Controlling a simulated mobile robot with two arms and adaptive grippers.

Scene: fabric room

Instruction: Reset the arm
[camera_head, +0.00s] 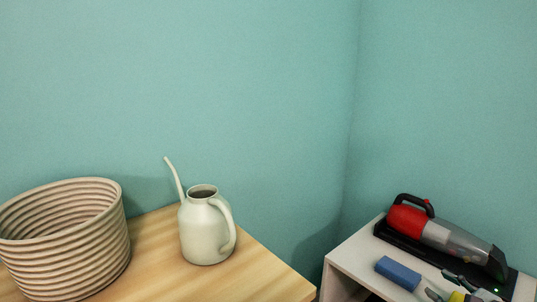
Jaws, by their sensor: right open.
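My right gripper (441,284) shows in part at the bottom right edge of the head view. Its dark and grey fingers are apart and nothing shows between them. It is in front of the white shelf unit (352,262), close to a blue block (398,272) that lies on the unit's top. The rest of my right arm is cut off by the frame's lower edge. My left gripper does not show.
A red and grey handheld vacuum (448,238) rests on a black base on the shelf unit. A wooden table (270,278) carries a pale watering can (206,232) and a ribbed basket (70,250). A gap separates table and unit. Teal walls stand behind.

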